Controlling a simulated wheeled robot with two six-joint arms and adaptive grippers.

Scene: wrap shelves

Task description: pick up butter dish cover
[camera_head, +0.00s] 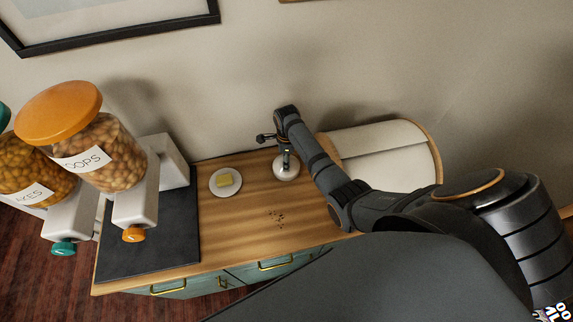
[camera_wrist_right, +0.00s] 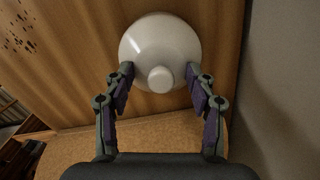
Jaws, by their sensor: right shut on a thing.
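The butter dish cover (camera_head: 286,171) is a white, glossy dome with a round knob, at the back of the wooden counter. It also shows large in the right wrist view (camera_wrist_right: 160,42), knob toward the camera. My right gripper (camera_head: 284,148) is over the cover, its two fingers (camera_wrist_right: 160,76) on either side of the dome near the knob, shut on it. I cannot tell whether the cover touches the counter. My left gripper is not in view.
Two cereal dispensers (camera_head: 113,148) with a dark mat (camera_head: 150,235) stand at the left. Dark crumbs (camera_head: 277,216) lie on the counter (camera_head: 240,235). A round-ended bread box (camera_head: 390,150) stands right of my forearm. The wall is close behind.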

